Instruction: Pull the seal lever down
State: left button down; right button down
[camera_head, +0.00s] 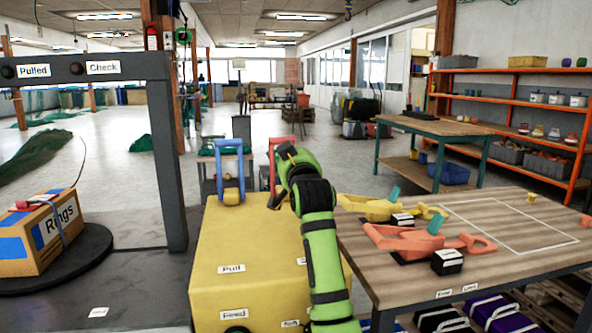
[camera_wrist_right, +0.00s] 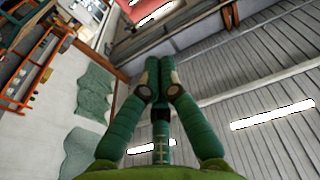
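A yellow machine (camera_head: 215,240) stands in front of me, with labels reading "Pull" and "Feed" and a partly hidden one low beside my arm. A blue U-shaped lever (camera_head: 229,170) stands upright at its far left. A red lever (camera_head: 271,165) stands at its far right, partly hidden behind my right arm. I cannot read which lever is the seal lever. My right gripper (camera_head: 286,150) is close to the red lever in the picture; contact cannot be told. In the right wrist view its green fingers (camera_wrist_right: 159,70) are together with nothing visible between them. My left gripper is out of view.
A dark frame (camera_head: 175,150) with "Pulled" and "Check" signs stands at left. A box marked "Rings" (camera_head: 40,240) sits on a black turntable (camera_head: 85,260). A wooden table (camera_head: 400,275) at right holds orange and yellow tools. Open floor lies beyond.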

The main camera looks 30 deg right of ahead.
jog(key=f+v, duration=0.2)
jog(key=v, duration=0.6)
jog(key=shift+s, duration=0.15)
dwell(1.1)
